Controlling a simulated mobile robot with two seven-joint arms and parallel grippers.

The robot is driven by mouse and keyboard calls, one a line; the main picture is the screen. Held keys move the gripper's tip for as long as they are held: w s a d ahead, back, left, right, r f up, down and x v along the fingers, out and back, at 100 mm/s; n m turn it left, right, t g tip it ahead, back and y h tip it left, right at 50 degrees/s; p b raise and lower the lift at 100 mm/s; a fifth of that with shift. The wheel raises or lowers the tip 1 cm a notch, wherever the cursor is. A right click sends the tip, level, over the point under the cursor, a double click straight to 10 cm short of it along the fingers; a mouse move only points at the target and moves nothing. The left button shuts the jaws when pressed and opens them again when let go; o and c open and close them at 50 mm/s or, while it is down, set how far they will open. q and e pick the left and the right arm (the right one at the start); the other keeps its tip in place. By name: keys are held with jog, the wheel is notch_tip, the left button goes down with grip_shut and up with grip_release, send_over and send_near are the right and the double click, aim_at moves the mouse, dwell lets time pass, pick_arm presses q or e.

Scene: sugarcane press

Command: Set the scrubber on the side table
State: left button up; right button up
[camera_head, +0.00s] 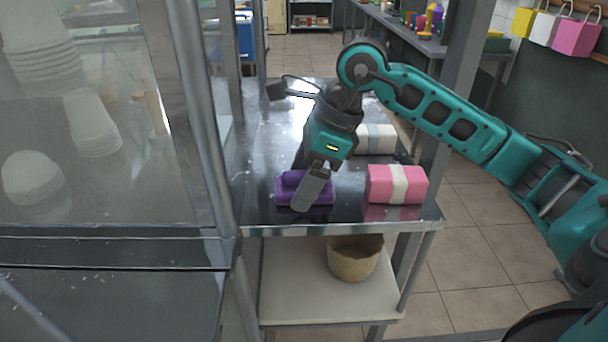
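A purple scrubber (318,212) with a raised grip on top lies on the metal side table (262,150), near its front edge. My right gripper (306,196) points down over the scrubber and hides part of it. One finger shows in front of the scrubber. I cannot tell whether the fingers are closed on its grip. My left gripper is not in view.
A pink pack with a white band (397,184) stands right of the scrubber, and a striped pale pack (376,139) lies behind. A woven basket (354,258) sits on the lower shelf (285,280). A metal-framed glass case (100,130) fills the left.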

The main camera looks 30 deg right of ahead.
jog(key=shift+r, duration=0.25)
pick_arm(q)
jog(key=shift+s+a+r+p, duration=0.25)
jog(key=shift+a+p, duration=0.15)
jog(key=shift+p, duration=0.4)
pick_arm(e)
jog(key=v, duration=1.1)
jog(key=shift+r, duration=0.4)
jog(key=shift+s+d, duration=0.1)
